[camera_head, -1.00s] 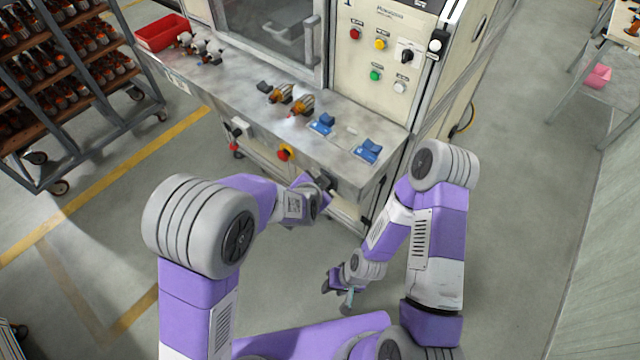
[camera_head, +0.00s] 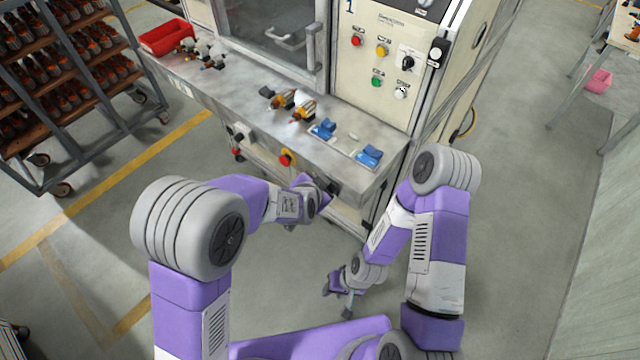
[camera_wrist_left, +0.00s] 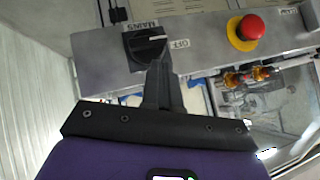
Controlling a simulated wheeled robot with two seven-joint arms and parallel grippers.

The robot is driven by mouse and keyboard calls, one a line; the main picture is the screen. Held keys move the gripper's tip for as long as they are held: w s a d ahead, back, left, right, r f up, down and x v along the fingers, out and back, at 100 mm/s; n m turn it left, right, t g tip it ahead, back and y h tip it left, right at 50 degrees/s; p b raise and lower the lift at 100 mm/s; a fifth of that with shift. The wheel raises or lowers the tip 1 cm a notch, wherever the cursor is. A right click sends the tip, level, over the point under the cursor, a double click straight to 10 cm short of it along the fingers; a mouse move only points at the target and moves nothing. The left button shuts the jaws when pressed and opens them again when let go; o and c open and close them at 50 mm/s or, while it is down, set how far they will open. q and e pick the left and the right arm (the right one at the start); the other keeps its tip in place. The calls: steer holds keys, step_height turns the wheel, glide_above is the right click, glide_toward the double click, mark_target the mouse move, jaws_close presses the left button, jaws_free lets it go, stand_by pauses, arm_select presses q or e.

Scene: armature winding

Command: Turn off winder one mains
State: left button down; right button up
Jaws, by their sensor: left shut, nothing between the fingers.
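The mains switch, a black rotary knob (camera_wrist_left: 147,45) under a MAINS label, is on the grey front panel of the winder in the left wrist view. A white mark on the knob points right, toward the side with the OFF label (camera_wrist_left: 180,44). My left gripper (camera_wrist_left: 160,68) is shut and empty, its fingertips at the knob's lower edge; I cannot tell whether they touch it. In the head view the left hand is at the bench front, largely hidden by its own wrist. My right gripper (camera_head: 341,294) hangs low over the floor, away from the winder; its jaw opening is unclear.
A red emergency button (camera_wrist_left: 251,27) on a yellow base is beside the knob; it also shows in the head view (camera_head: 286,158). Blue fixtures (camera_head: 368,157), armatures (camera_head: 302,111) and a red bin (camera_head: 166,38) are on the bench. A loaded rack (camera_head: 70,90) stands left.

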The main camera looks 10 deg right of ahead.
arm_select(q)
steer(key=s+a+r+p, duration=0.2)
steer(key=r, duration=0.3)
steer(key=s+a+r+p, duration=0.2)
steer(key=a+r+p, duration=0.1)
steer(key=r, duration=0.3)
steer(key=shift+s+a, duration=0.25)
steer(key=shift+s, duration=0.05)
stand_by(0.4)
steer(key=s+a+f+n+g+y+b, duration=0.1)
steer(key=s+a+f+n+g+b, duration=0.2)
steer(key=f, duration=0.7)
steer(key=s+a+f+n+g+b, duration=0.1)
steer(key=s+a+f+n, duration=0.2)
steer(key=a+f, duration=0.5)
steer(key=s+a+f+n+g+y+b, duration=0.1)
steer(key=s+a+f+n+g+b, duration=0.15)
steer(key=f, duration=0.95)
steer(key=s+f+n+g+h+b, duration=0.1)
steer(key=s+f+n, duration=0.5)
steer(key=s, duration=0.3)
steer(key=shift+f+b, duration=0.4)
steer(key=shift+f, duration=0.1)
